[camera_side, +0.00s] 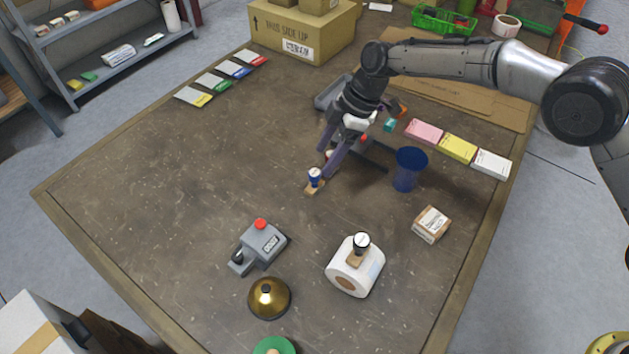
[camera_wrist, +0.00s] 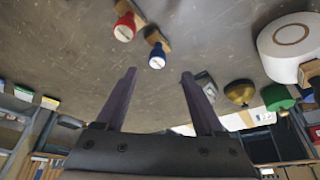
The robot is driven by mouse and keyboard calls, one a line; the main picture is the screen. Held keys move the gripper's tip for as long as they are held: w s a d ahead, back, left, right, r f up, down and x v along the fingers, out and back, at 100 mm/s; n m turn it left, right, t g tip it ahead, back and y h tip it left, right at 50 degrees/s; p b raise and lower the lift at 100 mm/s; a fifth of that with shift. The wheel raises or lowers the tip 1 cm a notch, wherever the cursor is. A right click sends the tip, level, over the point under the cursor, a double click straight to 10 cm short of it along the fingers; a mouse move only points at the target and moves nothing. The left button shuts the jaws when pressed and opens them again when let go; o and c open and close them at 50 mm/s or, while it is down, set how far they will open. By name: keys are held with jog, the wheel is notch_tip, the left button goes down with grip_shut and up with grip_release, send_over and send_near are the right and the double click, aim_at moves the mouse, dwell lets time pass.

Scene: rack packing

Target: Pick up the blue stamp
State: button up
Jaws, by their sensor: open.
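The blue stamp (camera_side: 315,176) stands upright on the table, with a blue handle, a white-marked top and a wooden base. In the wrist view the blue stamp (camera_wrist: 157,56) appears just beyond my fingertips, roughly between them. My gripper (camera_side: 325,161) is open and empty, tilted down beside the stamp; its two dark fingers also show apart in the wrist view (camera_wrist: 158,74). I see no contact with the stamp. A red stamp (camera_wrist: 125,28) stands close by, left of the blue one in the wrist view; in the side view it is mostly hidden behind my gripper.
A blue cup (camera_side: 409,170) and a small carton (camera_side: 431,224) stand to the right. A white roll (camera_side: 355,274) carries a black stamp (camera_side: 361,241). A grey device (camera_side: 258,250), a brass bell (camera_side: 268,298) and a green stamp (camera_side: 272,345) are nearer.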

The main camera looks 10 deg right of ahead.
aim_at(315, 172)
jog(key=shift+x, duration=3.55)
jog(key=shift+w, duration=0.2)
grip_shut()
